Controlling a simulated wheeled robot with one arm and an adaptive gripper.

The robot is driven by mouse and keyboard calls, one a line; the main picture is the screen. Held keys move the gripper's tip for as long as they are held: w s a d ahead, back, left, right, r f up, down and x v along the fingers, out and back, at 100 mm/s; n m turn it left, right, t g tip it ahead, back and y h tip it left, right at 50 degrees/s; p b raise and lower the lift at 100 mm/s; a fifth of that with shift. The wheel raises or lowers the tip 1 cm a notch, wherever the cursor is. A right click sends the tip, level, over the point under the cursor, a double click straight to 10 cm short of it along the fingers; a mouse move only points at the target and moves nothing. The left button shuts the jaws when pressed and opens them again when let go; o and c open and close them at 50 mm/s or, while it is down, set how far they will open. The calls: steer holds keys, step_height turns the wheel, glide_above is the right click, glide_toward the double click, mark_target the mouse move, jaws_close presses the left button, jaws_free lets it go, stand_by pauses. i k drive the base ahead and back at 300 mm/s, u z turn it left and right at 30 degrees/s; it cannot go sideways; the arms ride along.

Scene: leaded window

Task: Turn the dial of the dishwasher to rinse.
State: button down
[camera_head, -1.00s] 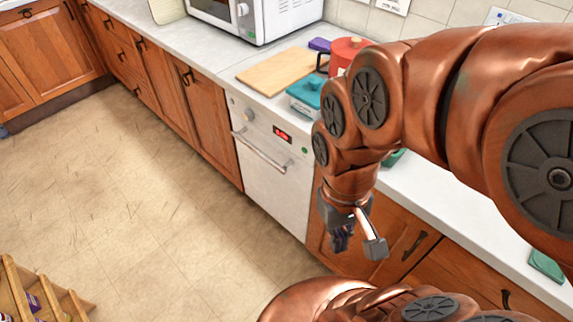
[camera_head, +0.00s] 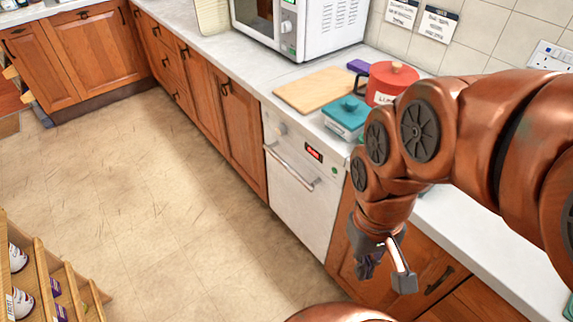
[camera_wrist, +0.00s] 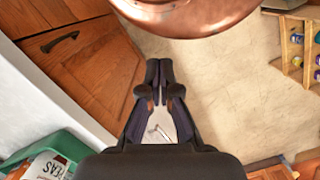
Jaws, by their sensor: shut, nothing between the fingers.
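The white dishwasher (camera_head: 292,205) is built in under the counter in the middle of the head view. Its round dial (camera_head: 281,129) is on the upper left of its front panel, left of a lit red display (camera_head: 313,152). I cannot read the dial's setting. A bar handle (camera_head: 289,169) runs across the door below. My gripper (camera_head: 365,268) is to the right of the dishwasher, in front of a wooden cabinet, pointing down and apart from the dial. In the wrist view my gripper (camera_wrist: 160,68) is shut and empty over the floor.
The counter above carries a cutting board (camera_head: 316,90), a teal-lidded box (camera_head: 346,116), a red pot (camera_head: 391,82) and a microwave (camera_head: 300,28). A wooden shelf (camera_head: 50,280) with goods stands at the lower left. The floor (camera_head: 150,180) before the dishwasher is clear.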

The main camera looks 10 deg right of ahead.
mark_target(281, 130)
steer(key=u, duration=0.55)
steer(key=k, duration=0.65)
steer(key=u, duration=0.85)
steer(key=i, duration=1.1)
steer(key=z, duration=0.45)
